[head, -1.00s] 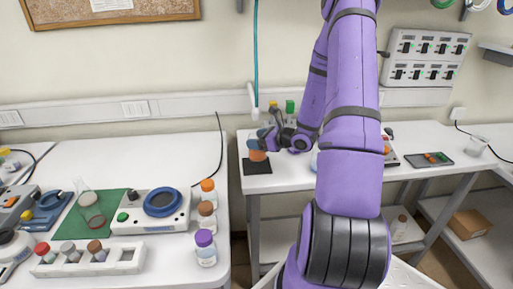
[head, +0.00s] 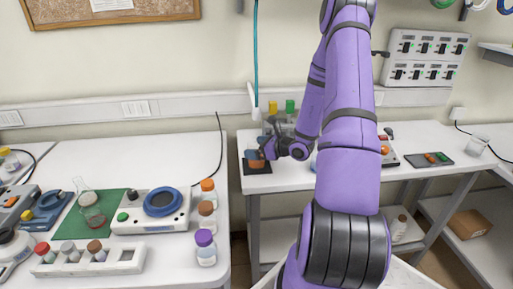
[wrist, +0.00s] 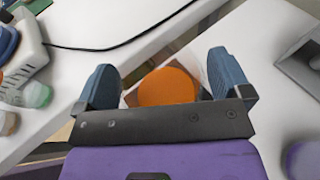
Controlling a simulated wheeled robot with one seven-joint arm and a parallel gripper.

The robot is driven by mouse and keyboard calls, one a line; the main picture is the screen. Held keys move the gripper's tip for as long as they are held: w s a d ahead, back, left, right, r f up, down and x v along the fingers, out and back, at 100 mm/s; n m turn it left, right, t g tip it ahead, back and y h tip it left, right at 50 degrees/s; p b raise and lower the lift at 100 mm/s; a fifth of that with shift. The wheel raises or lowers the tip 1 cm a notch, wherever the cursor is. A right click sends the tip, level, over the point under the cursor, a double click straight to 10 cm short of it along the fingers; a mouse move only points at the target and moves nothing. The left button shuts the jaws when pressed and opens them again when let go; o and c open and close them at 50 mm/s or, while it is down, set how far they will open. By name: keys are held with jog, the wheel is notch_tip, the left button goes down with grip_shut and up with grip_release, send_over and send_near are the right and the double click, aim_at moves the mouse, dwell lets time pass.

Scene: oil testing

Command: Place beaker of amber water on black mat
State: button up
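The glass beaker of amber water (head: 257,163) is at the left end of the far right-hand table. It is over the black mat (head: 257,171), whose edges show around it. My gripper (head: 259,154) has its two blue fingers on either side of the beaker and is shut on it. In the wrist view, the round orange surface of the amber water (wrist: 166,87) shows upright between the fingers of my gripper (wrist: 166,78). The beaker's base is hidden, and I cannot tell whether it touches the mat.
A clear container with yellow and green-topped items (head: 281,120) stands just behind my gripper. To the right are a dark tray (head: 431,160) and an empty glass beaker (head: 477,147). The left table holds a hotplate (head: 150,212), a flask and capped bottles (head: 205,248). A gap separates the tables.

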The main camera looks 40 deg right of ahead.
jog(key=shift+r, duration=0.1)
jog(key=shift+s+d+r, duration=0.1)
jog(key=shift+s, duration=0.2)
jog(key=v, duration=1)
jog(key=s+a+r+n+g+y, duration=0.1)
jog(key=a+r+n+g+y, duration=0.1)
jog(key=a+r+n+g, duration=0.5)
jog(key=s+a+r+n+g+y, duration=0.1)
jog(key=a+r+n+g+y, duration=0.1)
jog(key=a+r+n, duration=0.95)
jog(key=s+a+r+n+h, duration=0.8)
jog(key=s+a+r+n, duration=0.3)
jog(key=s+n, duration=0.2)
jog(key=shift+s+n+t+h, duration=0.3)
jog(key=shift+s+n+h, duration=0.1)
jog(key=shift+s, duration=0.4)
